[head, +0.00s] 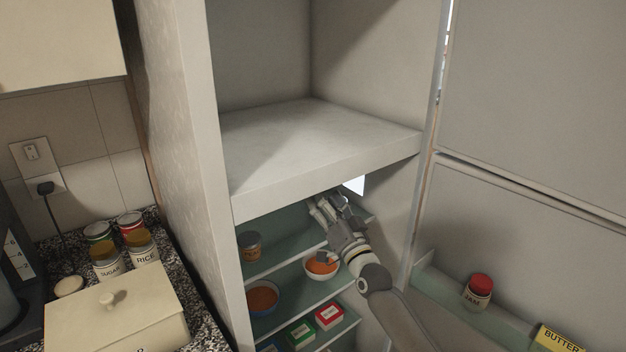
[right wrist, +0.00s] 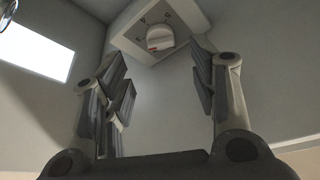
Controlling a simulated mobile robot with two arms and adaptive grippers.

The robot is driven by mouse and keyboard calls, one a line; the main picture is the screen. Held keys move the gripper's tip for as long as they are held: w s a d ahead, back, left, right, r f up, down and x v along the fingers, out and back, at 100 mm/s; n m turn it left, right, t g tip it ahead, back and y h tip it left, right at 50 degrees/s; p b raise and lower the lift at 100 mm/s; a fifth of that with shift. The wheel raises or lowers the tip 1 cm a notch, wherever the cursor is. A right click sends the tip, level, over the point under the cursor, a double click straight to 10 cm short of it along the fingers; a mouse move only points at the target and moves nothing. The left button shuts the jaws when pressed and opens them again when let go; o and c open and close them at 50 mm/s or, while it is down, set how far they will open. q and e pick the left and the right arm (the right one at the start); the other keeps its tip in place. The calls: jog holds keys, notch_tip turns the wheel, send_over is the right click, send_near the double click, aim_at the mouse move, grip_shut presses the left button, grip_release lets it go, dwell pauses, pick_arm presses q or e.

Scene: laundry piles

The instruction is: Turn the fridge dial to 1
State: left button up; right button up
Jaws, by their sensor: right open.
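The fridge dial (right wrist: 160,37) is a round white knob on a pale panel (right wrist: 130,38) on the fridge's inner ceiling, seen in the right wrist view. A red mark shows near its lower left edge, and small dark markings surround it, too small to read surely. My right gripper (right wrist: 160,88) is open and empty, its fingers on either side below the dial and apart from it. In the head view my right gripper (head: 328,207) reaches into the upper part of the fridge compartment, under the ceiling. The dial is hidden in the head view. My left gripper is not in view.
Below my right gripper, shelves hold an orange-filled bowl (head: 321,265), another bowl (head: 262,298), a can (head: 249,246) and small boxes (head: 329,316). The open fridge door (head: 520,225) on the right holds a jam jar (head: 478,292) and butter (head: 556,339). A bright light panel (right wrist: 36,50) is beside the dial.

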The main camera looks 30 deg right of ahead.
jog(key=x, duration=0.6)
jog(key=shift+w+p, duration=0.25)
jog(key=shift+p, duration=0.2)
jog(key=shift+r, duration=0.1)
jog(key=c, duration=1)
jog(key=shift+d+r+n+g+y+b, duration=0.2)
jog(key=shift+n+g+y+b, duration=1.1)
jog(key=shift+n, duration=3.65)
jog(key=shift+d+n+g+y+p, duration=0.3)
jog(key=shift+n+y, duration=2.05)
jog(key=shift+n, duration=2.55)
jog(key=shift+d+r+n+g+y+b, duration=0.2)
jog(key=shift+n+g+y+b, duration=1.1)
jog(key=shift+n, duration=3.65)
jog(key=shift+f+t+y+p, duration=0.1)
jog(key=shift+t+y+p, duration=0.2)
jog(key=shift+y+p, duration=0.4)
